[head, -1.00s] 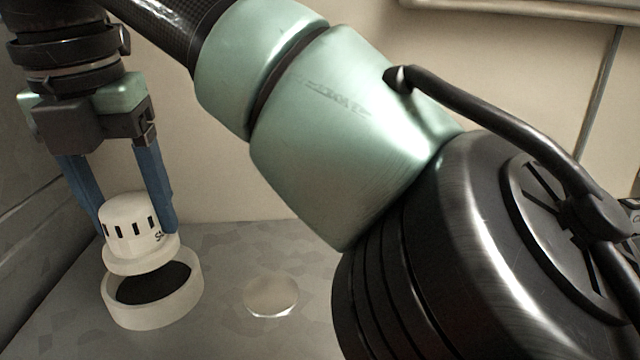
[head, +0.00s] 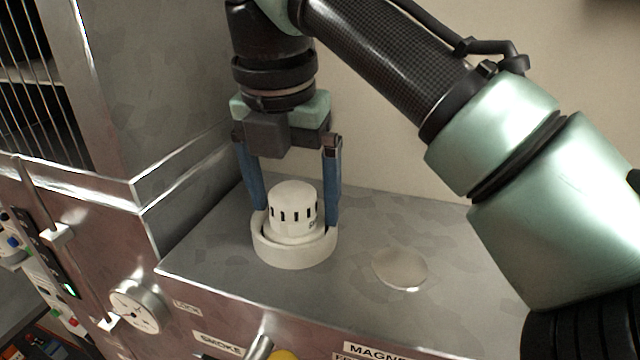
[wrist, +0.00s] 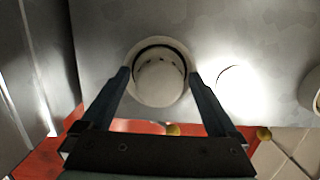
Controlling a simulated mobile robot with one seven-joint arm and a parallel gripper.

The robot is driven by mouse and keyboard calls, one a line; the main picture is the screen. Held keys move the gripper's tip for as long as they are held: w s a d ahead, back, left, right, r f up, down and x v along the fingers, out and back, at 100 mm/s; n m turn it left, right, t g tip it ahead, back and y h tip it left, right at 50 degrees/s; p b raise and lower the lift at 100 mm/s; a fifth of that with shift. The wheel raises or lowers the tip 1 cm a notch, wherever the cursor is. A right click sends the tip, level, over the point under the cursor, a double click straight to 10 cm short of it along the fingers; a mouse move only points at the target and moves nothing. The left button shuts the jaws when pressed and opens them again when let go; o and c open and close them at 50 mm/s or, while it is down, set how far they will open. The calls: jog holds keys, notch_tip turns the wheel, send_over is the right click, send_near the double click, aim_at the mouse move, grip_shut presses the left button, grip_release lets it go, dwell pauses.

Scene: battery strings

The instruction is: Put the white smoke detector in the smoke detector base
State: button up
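The white smoke detector (head: 292,205), a slotted dome, sits inside the round white base (head: 296,254) on the metal cabinet top. Its lower edge is hidden behind the base rim. In the wrist view the detector (wrist: 159,84) is within the base ring (wrist: 150,101), with a dark crescent gap along the ring's upper side; I cannot tell whether it is fully level. My gripper (head: 297,214) points down over it, its blue fingers spread either side of the dome with gaps showing. The fingertips are near the base rim.
A flat, shiny round disc (head: 400,268) lies on the cabinet top (head: 350,215) right of the base. A taller metal cabinet wall (head: 180,100) stands close on the left. A dial (head: 138,305) and labels are on the front face.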

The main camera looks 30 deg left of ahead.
aim_at(289, 197)
jog(key=shift+s+d+r+b, duration=0.1)
jog(key=shift+s+r+b, duration=0.1)
jog(key=shift+r, duration=1.1)
jog(key=shift+s+r+b, duration=0.15)
jog(key=shift+r+b, duration=0.1)
jog(key=shift+r, duration=1.05)
jog(key=shift+s+d+r+b, duration=0.1)
jog(key=shift+s+r+b, duration=0.1)
jog(key=shift+r, duration=1.1)
